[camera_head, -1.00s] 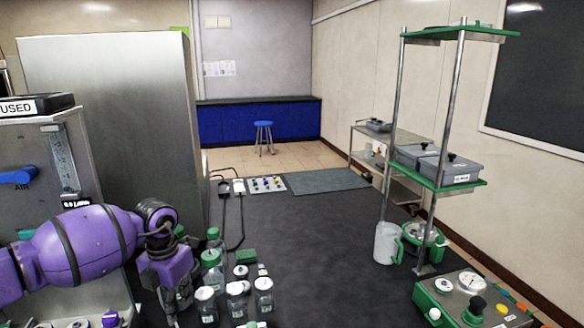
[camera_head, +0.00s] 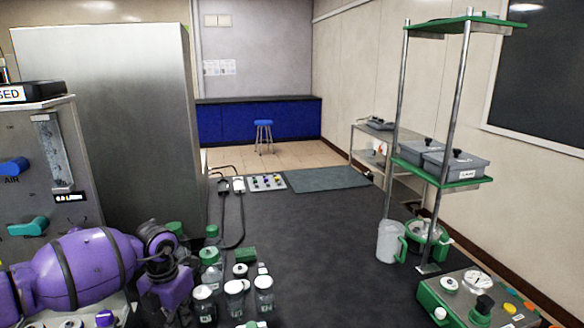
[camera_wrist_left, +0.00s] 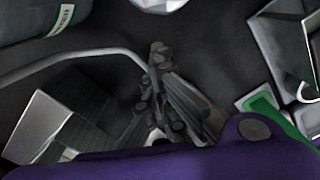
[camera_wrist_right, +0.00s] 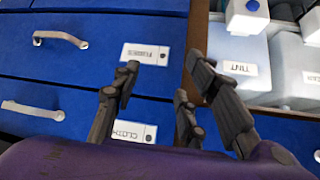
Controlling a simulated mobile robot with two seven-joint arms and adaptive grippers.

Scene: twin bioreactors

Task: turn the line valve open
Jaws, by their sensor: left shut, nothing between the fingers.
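A grey panel stands at the left edge of the head view, with a blue AIR handle (camera_head: 14,167) and a teal handle (camera_head: 28,227) below it. I cannot tell whether either is the line valve. My left forearm and wrist pass in front of the panel's lower part, below and to the right of the teal handle. In the left wrist view my left gripper (camera_wrist_left: 160,92) is shut and empty, near a pale curved tube (camera_wrist_left: 85,62). My right gripper (camera_wrist_right: 163,66) is open and empty in front of blue drawers; it is outside the head view.
Several lidded bottles (camera_head: 234,290) crowd the bench (camera_head: 310,240) just right of my left wrist. A green-shelved rack (camera_head: 445,181), a white jug (camera_head: 391,242) and a green-sided control box (camera_head: 480,300) stand at the right. The bench middle is clear.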

